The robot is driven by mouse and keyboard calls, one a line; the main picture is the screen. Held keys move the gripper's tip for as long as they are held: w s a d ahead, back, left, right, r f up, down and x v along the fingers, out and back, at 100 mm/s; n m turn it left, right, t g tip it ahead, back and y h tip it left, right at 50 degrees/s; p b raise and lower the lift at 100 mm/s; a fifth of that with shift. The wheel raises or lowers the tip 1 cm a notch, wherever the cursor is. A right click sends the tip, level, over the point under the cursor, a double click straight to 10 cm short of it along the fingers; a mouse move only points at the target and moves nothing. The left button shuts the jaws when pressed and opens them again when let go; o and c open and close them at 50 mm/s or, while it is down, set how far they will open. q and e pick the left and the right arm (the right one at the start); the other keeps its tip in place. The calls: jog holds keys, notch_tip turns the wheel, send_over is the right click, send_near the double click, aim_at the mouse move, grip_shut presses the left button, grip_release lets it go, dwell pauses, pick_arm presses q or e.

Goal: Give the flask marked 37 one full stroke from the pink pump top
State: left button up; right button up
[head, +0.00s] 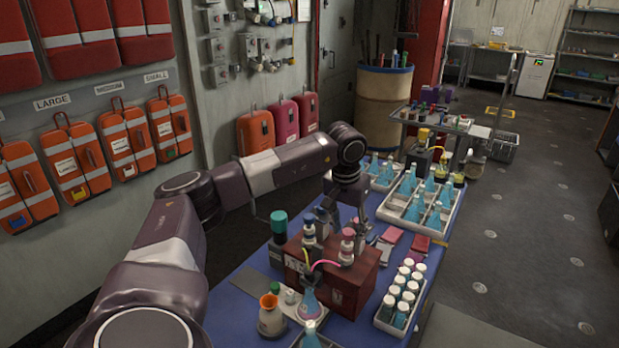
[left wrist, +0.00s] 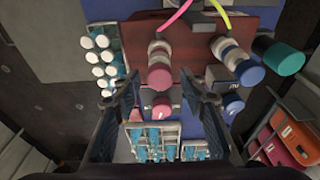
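The pink pump top (head: 347,240) stands upright on a dark red box (head: 350,287), right of a blue-and-white pump top (head: 309,229). In the left wrist view the pink top (left wrist: 160,72) lies just ahead of my fingers. A flask of blue liquid (head: 310,304) stands at the box's near side, by the pink tube (head: 326,263). Its marking is too small to read, so I cannot tell which flask is 37. My left gripper (head: 350,222) is above and behind the pink top. In the wrist view it (left wrist: 165,95) is open and empty. My right gripper is out of view.
A tray of white-capped bottles (head: 382,322) is right of the box. A larger tray of blue flasks (head: 443,220) is behind. An orange-necked vessel (head: 270,318) stands at the near left. A teal-topped bottle (head: 279,222) stands left of the box.

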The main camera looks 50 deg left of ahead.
pick_arm(q)
jog(key=shift+r, duration=0.15)
notch_tip(320, 180, up, 7)
jog(key=p, duration=0.6)
dwell(0.3)
